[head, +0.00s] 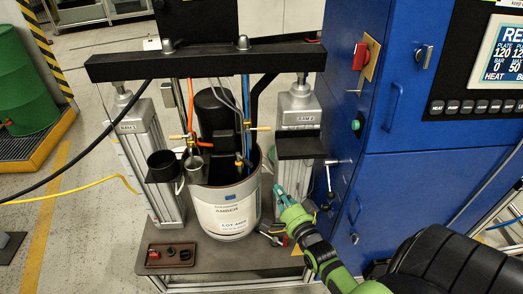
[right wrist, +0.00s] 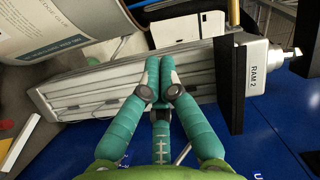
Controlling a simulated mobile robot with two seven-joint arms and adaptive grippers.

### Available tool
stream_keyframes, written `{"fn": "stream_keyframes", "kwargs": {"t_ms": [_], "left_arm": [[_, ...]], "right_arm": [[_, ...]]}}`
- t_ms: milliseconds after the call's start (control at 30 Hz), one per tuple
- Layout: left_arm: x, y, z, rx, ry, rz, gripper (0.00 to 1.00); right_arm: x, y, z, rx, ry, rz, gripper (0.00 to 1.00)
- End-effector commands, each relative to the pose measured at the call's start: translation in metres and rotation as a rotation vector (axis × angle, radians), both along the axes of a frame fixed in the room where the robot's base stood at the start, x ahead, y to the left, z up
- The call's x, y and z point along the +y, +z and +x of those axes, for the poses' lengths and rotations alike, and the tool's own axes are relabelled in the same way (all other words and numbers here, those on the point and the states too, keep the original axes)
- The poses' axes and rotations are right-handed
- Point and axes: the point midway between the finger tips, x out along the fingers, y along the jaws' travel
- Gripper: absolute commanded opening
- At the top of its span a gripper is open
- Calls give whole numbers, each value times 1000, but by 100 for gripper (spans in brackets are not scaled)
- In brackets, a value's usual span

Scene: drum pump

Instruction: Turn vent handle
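I cannot tell for certain which part is the vent handle. Small brass fittings (head: 258,128) show above the right rim of the AMBER drum (head: 226,212), with another brass fitting (head: 182,137) to their left. My right gripper (head: 279,188) is to the right of the drum, in front of the RAM 2 column (head: 299,107), apart from the brass fittings. In the right wrist view its teal fingers (right wrist: 160,62) are drawn together with nothing visible between them, and the RAM 2 column (right wrist: 85,92) lies behind them. My left gripper is not in view.
A black crossbeam (head: 205,62) spans above the drum, with hoses and cables hanging from it. A blue cabinet (head: 385,190) stands close at the right, with a red switch (head: 361,56).

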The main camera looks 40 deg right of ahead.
Motion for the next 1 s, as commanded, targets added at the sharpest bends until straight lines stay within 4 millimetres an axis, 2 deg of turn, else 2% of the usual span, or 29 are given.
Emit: {"fn": "stream_keyframes", "kwargs": {"t_ms": [33,100,200,367,733,800,1000], "left_arm": [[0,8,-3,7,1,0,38],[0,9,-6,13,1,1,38],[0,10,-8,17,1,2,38],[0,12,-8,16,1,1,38],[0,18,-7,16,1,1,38],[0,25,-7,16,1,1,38],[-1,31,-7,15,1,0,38]], "right_arm": [[-5,26,0,-50,-9,34,0],[-9,43,1,-95,-14,68,0],[-12,52,4,-121,-17,88,0],[-17,55,25,-123,-16,87,0],[-34,59,101,-121,-17,85,0],[-20,55,97,-115,-16,92,0],[1,51,94,-117,-16,88,0]]}}
